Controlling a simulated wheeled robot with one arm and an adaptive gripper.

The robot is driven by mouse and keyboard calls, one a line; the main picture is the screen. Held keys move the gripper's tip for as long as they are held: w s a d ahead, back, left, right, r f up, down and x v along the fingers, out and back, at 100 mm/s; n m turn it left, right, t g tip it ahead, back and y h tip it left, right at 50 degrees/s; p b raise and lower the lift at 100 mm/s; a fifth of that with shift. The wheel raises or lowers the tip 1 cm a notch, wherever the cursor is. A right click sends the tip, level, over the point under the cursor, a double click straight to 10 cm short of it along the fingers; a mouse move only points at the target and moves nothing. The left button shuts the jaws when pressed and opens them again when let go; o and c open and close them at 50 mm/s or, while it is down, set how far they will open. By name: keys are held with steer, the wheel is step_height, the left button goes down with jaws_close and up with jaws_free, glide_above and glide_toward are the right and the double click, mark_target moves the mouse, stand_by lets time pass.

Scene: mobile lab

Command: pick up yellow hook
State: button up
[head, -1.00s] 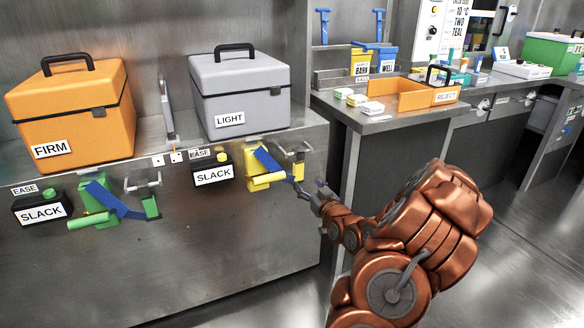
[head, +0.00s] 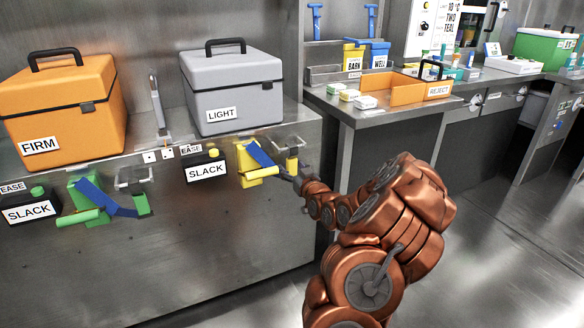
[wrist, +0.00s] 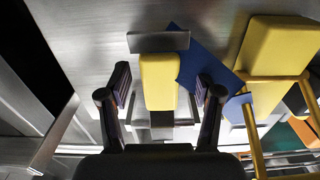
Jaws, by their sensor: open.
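The yellow hook (head: 292,164) is a small upright yellow piece at the right end of a blue strap (head: 262,156) on the front of the steel counter. The strap's left end is at a larger yellow holder (head: 249,165). My gripper (head: 297,181) is just below and right of the hook in the head view. In the wrist view my gripper (wrist: 162,88) is open, and the yellow hook (wrist: 159,80) lies between its two dark fingers, with a gap visible on each side. The blue strap (wrist: 205,65) passes close to the right finger.
A similar green hook (head: 141,203) with a blue strap hangs to the left. Black SLACK boxes (head: 206,171) sit beside the straps. Grey LIGHT (head: 235,95) and orange FIRM (head: 75,110) cases stand on the counter above. Open floor lies to the right.

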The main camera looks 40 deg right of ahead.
steer(key=shift+w, duration=0.3)
steer(key=shift+c, duration=0.4)
jaws_close()
